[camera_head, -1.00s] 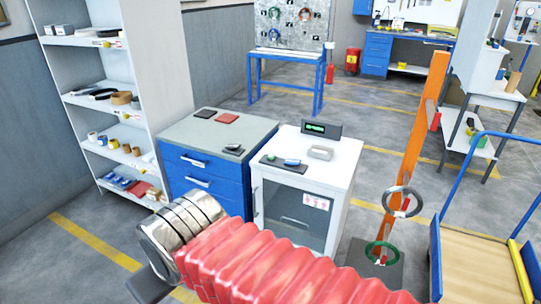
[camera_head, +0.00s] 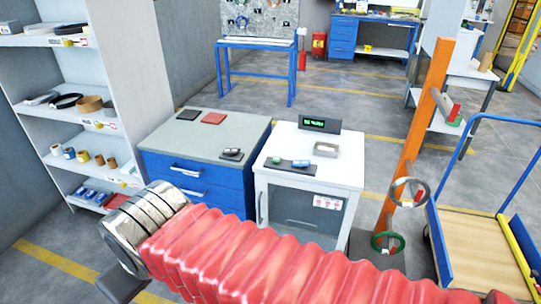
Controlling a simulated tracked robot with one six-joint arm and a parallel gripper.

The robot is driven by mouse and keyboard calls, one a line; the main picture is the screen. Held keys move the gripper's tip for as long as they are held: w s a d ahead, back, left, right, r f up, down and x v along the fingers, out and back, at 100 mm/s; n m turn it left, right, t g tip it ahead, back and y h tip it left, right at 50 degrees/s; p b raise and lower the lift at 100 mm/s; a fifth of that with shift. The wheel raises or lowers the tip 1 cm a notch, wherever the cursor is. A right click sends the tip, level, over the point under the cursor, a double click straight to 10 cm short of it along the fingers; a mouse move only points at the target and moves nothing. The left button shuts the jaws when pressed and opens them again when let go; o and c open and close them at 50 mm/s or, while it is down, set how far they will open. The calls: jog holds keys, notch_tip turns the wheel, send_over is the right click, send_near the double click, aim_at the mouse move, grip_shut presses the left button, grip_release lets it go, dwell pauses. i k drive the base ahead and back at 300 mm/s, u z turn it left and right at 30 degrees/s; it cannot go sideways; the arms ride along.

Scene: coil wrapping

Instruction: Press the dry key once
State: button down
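A white cabinet (camera_head: 345,169) with a glass door stands in the middle. On its top lies a dark key strip (camera_head: 289,168) with a small green key (camera_head: 276,161) and a blue item (camera_head: 301,163). I cannot read any label, so I cannot tell which is the dry key. A black display (camera_head: 320,124) with green text stands behind the strip. My arm, with red bellows and a silver joint, crosses the foreground below the cabinet, apart from the strip. My gripper's fingertips are not visible.
A light tray (camera_head: 326,149) sits on the cabinet top. A blue drawer unit (camera_head: 225,150) adjoins it on the left, with shelves (camera_head: 62,112) beyond. An orange post (camera_head: 412,148) with rings (camera_head: 408,191) and a cart (camera_head: 468,245) stand at the right.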

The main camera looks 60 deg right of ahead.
aim_at(276, 160)
jog(key=z, duration=0.2)
jog(key=i, duration=0.75)
jog(key=z, duration=0.75)
jog(key=i, duration=0.55)
jog(key=z, duration=0.75)
jog(key=i, duration=0.45)
jog(key=z, duration=0.25)
